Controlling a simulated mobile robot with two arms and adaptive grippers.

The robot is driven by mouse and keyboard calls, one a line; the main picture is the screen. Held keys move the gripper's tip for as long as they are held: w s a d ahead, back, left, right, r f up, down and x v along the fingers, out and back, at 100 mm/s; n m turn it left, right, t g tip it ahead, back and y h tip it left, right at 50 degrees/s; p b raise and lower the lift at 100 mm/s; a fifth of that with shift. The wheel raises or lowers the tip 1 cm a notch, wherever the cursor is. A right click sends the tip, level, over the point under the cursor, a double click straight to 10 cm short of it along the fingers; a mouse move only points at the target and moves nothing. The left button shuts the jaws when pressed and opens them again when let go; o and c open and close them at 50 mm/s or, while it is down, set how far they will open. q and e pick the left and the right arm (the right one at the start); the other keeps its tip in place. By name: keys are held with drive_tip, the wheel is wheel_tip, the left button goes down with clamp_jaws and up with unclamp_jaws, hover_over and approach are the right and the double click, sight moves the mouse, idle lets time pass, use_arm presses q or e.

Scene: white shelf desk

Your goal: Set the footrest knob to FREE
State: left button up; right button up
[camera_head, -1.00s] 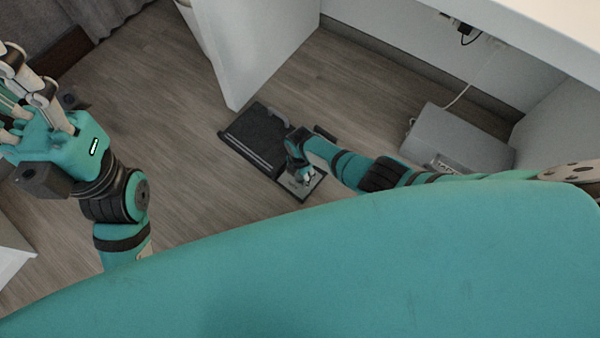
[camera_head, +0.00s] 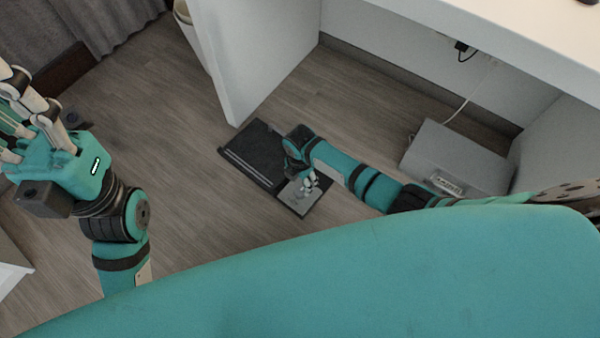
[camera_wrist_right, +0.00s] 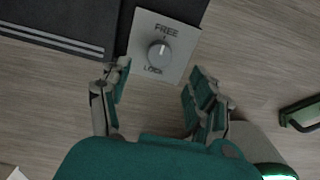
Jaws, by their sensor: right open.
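The footrest (camera_head: 252,148) is a dark flat panel on the floor. A light grey plate (camera_wrist_right: 183,40) at its end carries a round grey knob (camera_wrist_right: 160,54). In the right wrist view, FREE is printed above the knob and LOCK below it. A small light mark on the knob appears to lie on its FREE side, but it is tiny. My right gripper (camera_wrist_right: 158,78) is open, with its fingers spread either side of the plate's lower part and nothing between them. In the head view the right gripper (camera_head: 308,184) is over the plate. My left gripper (camera_head: 18,105) is raised at the left, partly cut off.
A grey box (camera_head: 460,158) with a cable stands on the floor under the white desk (camera_head: 500,35). A white desk side panel (camera_head: 255,60) stands just behind the footrest. The wooden floor left of the footrest is clear. A curtain (camera_head: 105,30) hangs at the back left.

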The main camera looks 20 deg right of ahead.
drive_tip(key=shift+r, duration=2.05)
